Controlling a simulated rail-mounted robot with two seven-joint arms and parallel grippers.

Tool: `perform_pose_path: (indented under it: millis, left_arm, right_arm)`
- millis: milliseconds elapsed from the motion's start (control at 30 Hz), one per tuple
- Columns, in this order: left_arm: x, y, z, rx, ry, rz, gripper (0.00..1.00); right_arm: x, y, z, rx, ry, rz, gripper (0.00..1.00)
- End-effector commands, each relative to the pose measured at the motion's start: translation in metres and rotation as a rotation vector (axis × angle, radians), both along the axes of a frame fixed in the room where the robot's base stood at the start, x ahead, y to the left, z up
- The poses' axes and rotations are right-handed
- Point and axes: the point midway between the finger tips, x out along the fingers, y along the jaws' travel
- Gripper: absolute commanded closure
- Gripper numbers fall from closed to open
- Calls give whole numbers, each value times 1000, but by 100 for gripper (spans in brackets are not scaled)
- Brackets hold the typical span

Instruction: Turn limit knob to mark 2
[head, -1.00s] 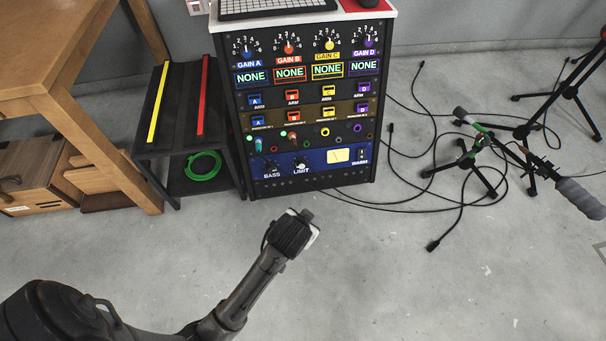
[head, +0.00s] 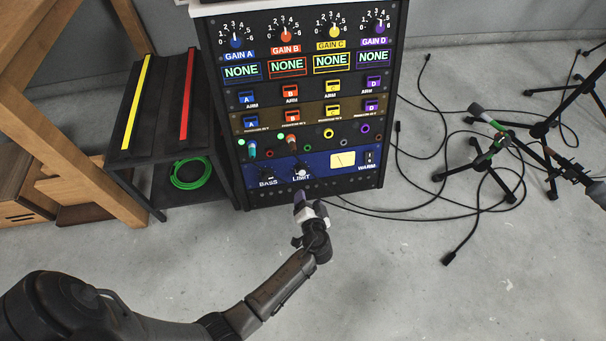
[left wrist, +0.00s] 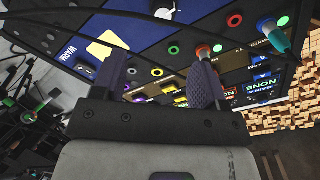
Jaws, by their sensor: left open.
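My left gripper (head: 300,197) is just below the knob in the head view, in front of the rack's lower edge. In the left wrist view its two fingers (left wrist: 158,75) are apart, with nothing between them. My right gripper is not in view.
The bass knob (head: 267,172) sits left of the limit knob; a meter (head: 342,160) and warm switch (head: 370,158) sit right. Jacks with plugs (head: 291,143) stick out just above. A black side table (head: 160,110) stands left. Cables (head: 420,208) lie right.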

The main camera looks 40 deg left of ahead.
Motion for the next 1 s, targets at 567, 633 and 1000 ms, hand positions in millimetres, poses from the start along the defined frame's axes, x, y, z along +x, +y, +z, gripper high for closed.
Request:
perform_pose_path:
  millis: [567,633,1000]
  left_arm:
    - [64,72,-31,2,-1,2,33]
    - [69,78,-33,2,0,2,33]
    - [81,92,-37,1,1,3,33]
  right_arm:
    - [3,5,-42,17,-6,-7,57]
    - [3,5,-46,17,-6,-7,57]
    - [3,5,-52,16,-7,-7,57]
